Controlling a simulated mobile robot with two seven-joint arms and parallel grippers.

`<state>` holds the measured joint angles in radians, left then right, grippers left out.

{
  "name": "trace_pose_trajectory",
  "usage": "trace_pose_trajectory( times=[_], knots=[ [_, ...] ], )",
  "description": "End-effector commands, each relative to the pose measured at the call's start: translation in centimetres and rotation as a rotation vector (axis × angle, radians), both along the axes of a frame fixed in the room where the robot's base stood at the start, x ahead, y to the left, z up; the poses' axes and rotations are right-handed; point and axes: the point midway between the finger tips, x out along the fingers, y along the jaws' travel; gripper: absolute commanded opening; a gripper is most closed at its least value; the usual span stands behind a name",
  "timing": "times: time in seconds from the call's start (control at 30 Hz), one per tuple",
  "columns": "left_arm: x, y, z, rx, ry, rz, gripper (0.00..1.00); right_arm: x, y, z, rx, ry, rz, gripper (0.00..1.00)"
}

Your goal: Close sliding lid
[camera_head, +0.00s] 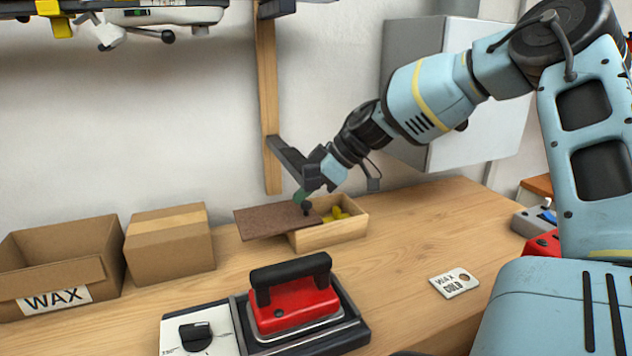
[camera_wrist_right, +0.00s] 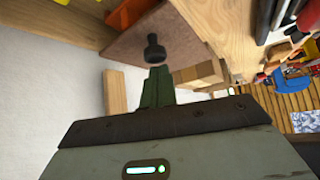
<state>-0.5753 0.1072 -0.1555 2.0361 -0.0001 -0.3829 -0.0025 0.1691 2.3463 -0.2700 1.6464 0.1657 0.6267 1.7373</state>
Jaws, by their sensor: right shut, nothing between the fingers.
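A small wooden box (camera_head: 335,234) stands on the bench near the wall, with yellow things (camera_head: 337,214) showing in its open right part. Its brown sliding lid (camera_head: 268,220) sticks out well past the box's left end and covers only the left part. A black knob (camera_head: 306,208) stands on the lid near its right end. My right gripper (camera_head: 301,196) is shut and empty, its green fingertips close to the knob. In the right wrist view the fingertips (camera_wrist_right: 157,82) point at the knob (camera_wrist_right: 154,48) on the lid (camera_wrist_right: 138,44); I cannot tell whether they touch it. My left gripper is out of view.
A closed cardboard box (camera_head: 170,245) and an open box marked WAX (camera_head: 55,297) stand to the left. A red tool with a black handle (camera_head: 292,300) sits on a stand in front. A WAX COLD card (camera_head: 454,283) lies at right.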

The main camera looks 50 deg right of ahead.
Motion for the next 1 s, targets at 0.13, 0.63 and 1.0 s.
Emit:
trace_pose_trajectory(
  times=[0.13,0.63,1.0],
  knots=[
    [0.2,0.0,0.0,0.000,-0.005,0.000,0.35,0.5,0.3,-0.6,0.001,-0.001,0.000,0.00],
    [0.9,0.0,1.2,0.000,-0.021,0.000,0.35,-0.3,-1.3,-0.3,0.001,-0.004,-0.003,0.00],
    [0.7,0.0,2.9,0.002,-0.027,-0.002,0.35,-3.2,-6.3,-0.5,0.000,-0.001,0.001,0.00]
  ],
)
